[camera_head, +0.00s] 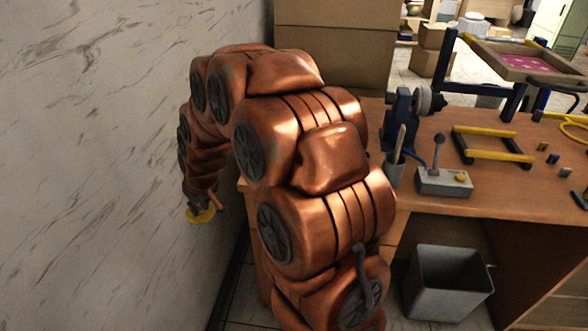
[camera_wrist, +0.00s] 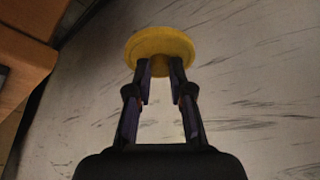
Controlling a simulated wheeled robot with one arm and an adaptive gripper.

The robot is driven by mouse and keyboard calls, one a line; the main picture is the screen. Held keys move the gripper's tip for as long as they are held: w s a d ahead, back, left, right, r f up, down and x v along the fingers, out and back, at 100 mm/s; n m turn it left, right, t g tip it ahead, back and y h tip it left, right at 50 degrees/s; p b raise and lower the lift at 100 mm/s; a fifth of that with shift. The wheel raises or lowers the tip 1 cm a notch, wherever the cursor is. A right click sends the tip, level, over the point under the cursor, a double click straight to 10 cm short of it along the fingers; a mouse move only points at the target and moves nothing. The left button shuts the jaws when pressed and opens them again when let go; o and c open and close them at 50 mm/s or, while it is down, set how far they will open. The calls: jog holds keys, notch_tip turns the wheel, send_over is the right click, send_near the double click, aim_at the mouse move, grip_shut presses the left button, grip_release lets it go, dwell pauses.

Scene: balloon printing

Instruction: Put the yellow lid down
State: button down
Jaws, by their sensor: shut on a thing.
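The yellow lid (camera_wrist: 160,43) is a round disc at the tips of my gripper (camera_wrist: 160,68) in the wrist view. The two dark fingers are shut on a part under the disc. In the head view the yellow lid (camera_head: 201,215) shows low at the left, in front of the pale marbled wall, and my gripper (camera_head: 200,206) is small and partly hidden by my arm. The lid is held in the air, left of the wooden workbench (camera_head: 430,190). I cannot tell how far it is from the wall.
The marbled wall (camera_head: 100,150) fills the left side. On the bench are a grey control box (camera_head: 443,182), a yellow-and-dark frame (camera_head: 492,155) and small blocks. A grey bin (camera_head: 448,283) stands below. Cardboard boxes (camera_head: 335,50) are stacked behind. My arm hides the bench's left end.

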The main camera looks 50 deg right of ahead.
jog(key=s+d+r+n+b, duration=0.1)
jog(key=s+d+r, duration=0.3)
jog(key=s+d, duration=0.65)
jog(key=s+d+r+n+b, duration=0.1)
jog(key=s+d+r+b, duration=0.15)
jog(key=s+d, duration=0.75)
jog(key=shift+y, duration=0.4)
jog(key=w+d+p, duration=0.1)
jog(key=w+d, duration=0.2)
jog(key=w, duration=0.2)
jog(key=w+d+p, duration=0.2)
jog(key=w+d, duration=0.1)
jog(key=w, duration=0.2)
jog(key=w+d+f+p, duration=0.1)
jog(key=w+d+p, duration=0.1)
jog(key=w, duration=0.3)
jog(key=shift+d, duration=0.55)
jog(key=shift+s+f+p, duration=0.1)
jog(key=shift+f+p, duration=0.6)
jog(key=shift+f, duration=1.05)
jog(key=shift+f, duration=0.15)
jog(key=c, duration=1)
grip_release()
jog(key=shift+c, duration=0.2)
